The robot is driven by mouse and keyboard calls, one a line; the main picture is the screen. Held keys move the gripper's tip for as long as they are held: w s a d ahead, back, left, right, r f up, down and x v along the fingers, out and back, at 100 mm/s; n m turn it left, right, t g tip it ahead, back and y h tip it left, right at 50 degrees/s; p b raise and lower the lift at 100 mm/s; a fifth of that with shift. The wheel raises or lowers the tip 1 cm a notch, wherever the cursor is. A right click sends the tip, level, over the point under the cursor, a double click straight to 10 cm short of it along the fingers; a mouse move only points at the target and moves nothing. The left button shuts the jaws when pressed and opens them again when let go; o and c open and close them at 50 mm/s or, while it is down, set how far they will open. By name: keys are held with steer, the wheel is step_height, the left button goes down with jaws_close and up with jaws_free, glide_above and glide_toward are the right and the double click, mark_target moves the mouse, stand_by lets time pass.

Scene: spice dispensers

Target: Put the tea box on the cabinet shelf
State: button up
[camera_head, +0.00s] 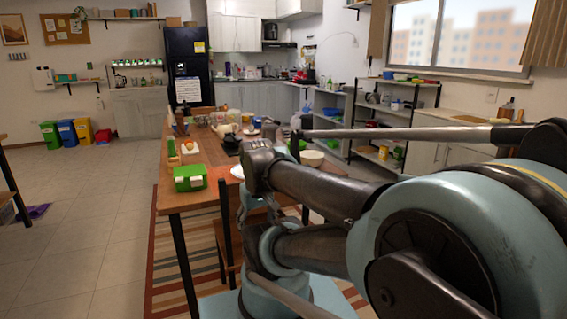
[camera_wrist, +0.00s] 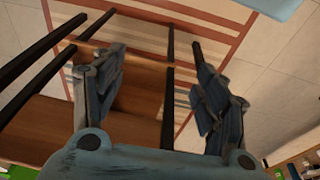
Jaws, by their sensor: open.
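My gripper (camera_wrist: 158,75) is open in the wrist view, with its two fingers wide apart and nothing between them. It points down past wooden furniture and dark legs toward the striped rug. I cannot tell for sure which thing is the tea box; a green box with a white front piece (camera_head: 189,178) sits on the near left corner of the wooden table (camera_head: 172,200). A grey cabinet (camera_head: 138,112) stands at the back left, with small items on top.
A bowl (camera_head: 311,158), a teapot and other kitchenware stand farther along the table. An open shelf unit (camera_head: 408,111) stands at the right under the window. Coloured bins (camera_head: 67,132) stand at the left wall.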

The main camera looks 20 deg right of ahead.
steer(key=o, duration=0.5)
steer(key=w+d+r+n+h, duration=0.1)
steer(key=w+r, duration=0.1)
steer(key=w, duration=0.1)
steer(key=w+d+r+n+h, duration=0.1)
steer(key=w+d+r+n, duration=0.1)
steer(key=w, duration=0.1)
steer(key=w+d+r+n+h, duration=0.1)
steer(key=w+d+r+n, duration=0.1)
steer(key=w, duration=0.1)
steer(key=shift+d+r+g+h, duration=0.15)
steer(key=shift+d+g+h, duration=0.15)
steer(key=shift+g, duration=0.1)
steer(key=shift+c, duration=0.2)
steer(key=w+d+r+n+g+h, duration=0.1)
steer(key=w+d+r+n+h, duration=0.3)
steer(key=w, duration=1.1)
steer(key=w+a+r+n+h, duration=0.1)
steer(key=w+n+h, duration=0.65)
steer(key=w, duration=0.75)
steer(key=shift+n+y, duration=0.65)
steer(key=x, duration=1.1)
steer(key=shift+w+d, duration=0.2)
steer(key=shift+w, duration=0.1)
steer(key=shift+w+x, duration=0.15)
steer(key=shift+x, duration=1.15)
steer(key=shift+w+x, duration=0.15)
steer(key=shift+x, duration=1.1)
